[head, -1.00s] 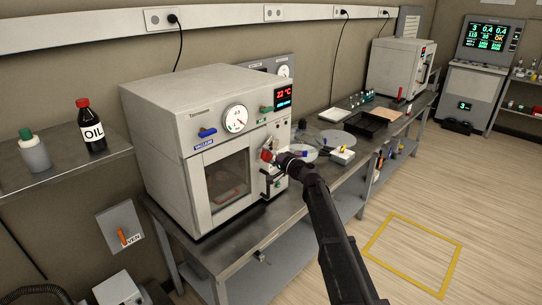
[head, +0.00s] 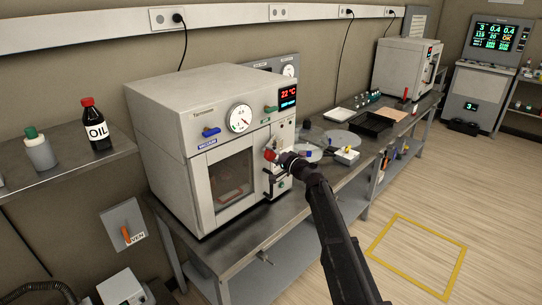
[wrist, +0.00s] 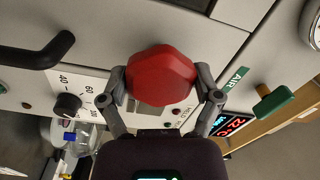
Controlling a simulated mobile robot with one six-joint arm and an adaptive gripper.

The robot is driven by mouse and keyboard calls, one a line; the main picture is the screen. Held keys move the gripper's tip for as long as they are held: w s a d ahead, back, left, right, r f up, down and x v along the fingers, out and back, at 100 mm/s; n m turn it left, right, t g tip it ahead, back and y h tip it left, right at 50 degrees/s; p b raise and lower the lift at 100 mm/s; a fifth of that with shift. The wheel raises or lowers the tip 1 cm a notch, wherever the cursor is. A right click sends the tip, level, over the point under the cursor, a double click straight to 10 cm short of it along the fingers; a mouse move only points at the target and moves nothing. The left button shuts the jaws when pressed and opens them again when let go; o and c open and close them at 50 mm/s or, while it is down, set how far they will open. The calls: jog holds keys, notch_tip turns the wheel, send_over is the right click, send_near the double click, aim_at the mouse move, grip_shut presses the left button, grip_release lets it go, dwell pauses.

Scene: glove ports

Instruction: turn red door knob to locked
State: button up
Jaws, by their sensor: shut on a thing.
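The red door knob (wrist: 161,75) is a faceted red knob on the front of the white vacuum oven (head: 166,160). It fills the middle of the wrist view, and in the head view a small red part of it (head: 270,155) shows at the right side of the oven front. My gripper (wrist: 163,92) has one finger on each side of the knob and is shut on it. In the head view my gripper (head: 281,157) reaches the knob from the right. The lock markings around the knob are hidden or too small to read.
A black door handle (wrist: 38,52) and a black dial (wrist: 68,104) are near the knob in the wrist view. A green AIR valve (wrist: 274,102) and a blue vacuum valve (head: 211,132) are on the oven front. Glass discs and a black tray (head: 368,124) lie on the bench right of the oven.

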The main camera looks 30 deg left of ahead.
jog(key=o, duration=1.1)
jog(key=shift+d, duration=0.2)
jog(key=v, duration=1.1)
jog(key=shift+d, duration=0.3)
jog(key=shift+s, duration=0.15)
